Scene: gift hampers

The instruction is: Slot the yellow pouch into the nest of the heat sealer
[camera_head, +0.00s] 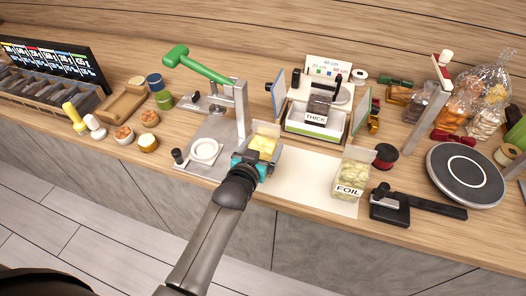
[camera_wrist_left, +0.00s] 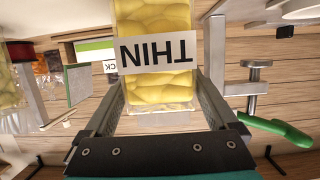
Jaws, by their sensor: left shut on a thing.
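The yellow pouch (camera_head: 262,143) is clear with yellow contents. In the left wrist view the pouch (camera_wrist_left: 155,90) carries a white label reading THIN, upside down. The pouch's lower end is partly hidden by the gripper.
A pouch labelled FOIL (camera_head: 350,178) stands on a pale mat (camera_head: 300,184). A black long-armed device (camera_head: 390,207) and a round dark turntable (camera_head: 465,174) are at right. Small jars stand at left.

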